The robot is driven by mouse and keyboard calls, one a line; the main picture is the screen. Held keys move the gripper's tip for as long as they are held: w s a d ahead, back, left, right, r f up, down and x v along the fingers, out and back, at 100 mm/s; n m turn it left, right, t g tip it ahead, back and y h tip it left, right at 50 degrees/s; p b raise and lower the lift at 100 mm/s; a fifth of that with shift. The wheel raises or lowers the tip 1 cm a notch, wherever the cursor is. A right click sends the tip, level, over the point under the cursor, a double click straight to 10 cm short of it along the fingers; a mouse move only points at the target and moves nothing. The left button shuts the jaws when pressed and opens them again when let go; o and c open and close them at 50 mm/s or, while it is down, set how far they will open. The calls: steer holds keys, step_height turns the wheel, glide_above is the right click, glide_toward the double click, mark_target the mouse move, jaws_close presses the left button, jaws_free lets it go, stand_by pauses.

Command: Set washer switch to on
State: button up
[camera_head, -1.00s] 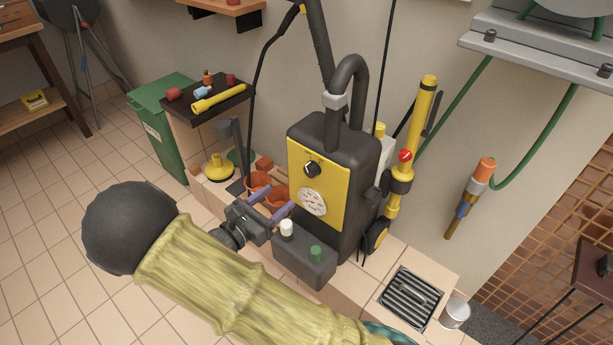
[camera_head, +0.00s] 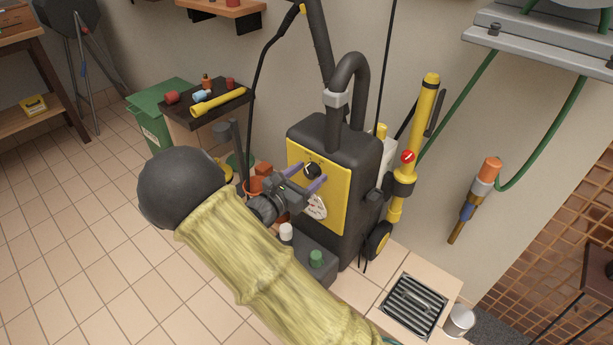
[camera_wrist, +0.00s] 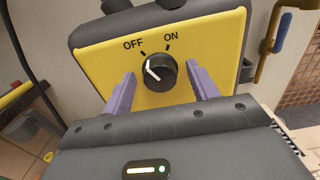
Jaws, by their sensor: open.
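The pressure washer (camera_head: 350,150) is a dark grey machine with a yellow front panel (camera_head: 335,205). Its switch is a round black knob (camera_head: 312,171), which also shows in the wrist view (camera_wrist: 160,72) below the printed words OFF and ON. The knob's white pointer is toward the upper left, on the OFF side. My gripper (camera_head: 303,178) is open, with its purple fingers on either side of the knob. In the wrist view the fingers (camera_wrist: 158,92) stand left and right of the knob, with a gap on each side. I cannot tell how far they are from the panel.
A round gauge (camera_head: 316,207) sits below the knob, partly hidden by my gripper. A ledge with a white cap (camera_head: 286,231) and a green cap (camera_head: 316,258) juts out below. A yellow wand (camera_head: 422,130) stands at the right.

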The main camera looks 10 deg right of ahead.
steer(key=c, duration=1)
steer(key=shift+m, duration=0.4)
steer(key=m+b, duration=0.1)
steer(key=m, duration=0.4)
steer(key=shift+f, duration=0.15)
steer(key=m+b, duration=0.1)
steer(key=m, duration=0.2)
steer(key=shift+m+b, duration=0.3)
steer(key=shift+b, duration=0.1)
steer(key=shift+m+b, duration=0.75)
steer(key=shift+m, duration=0.55)
steer(key=o, duration=1)
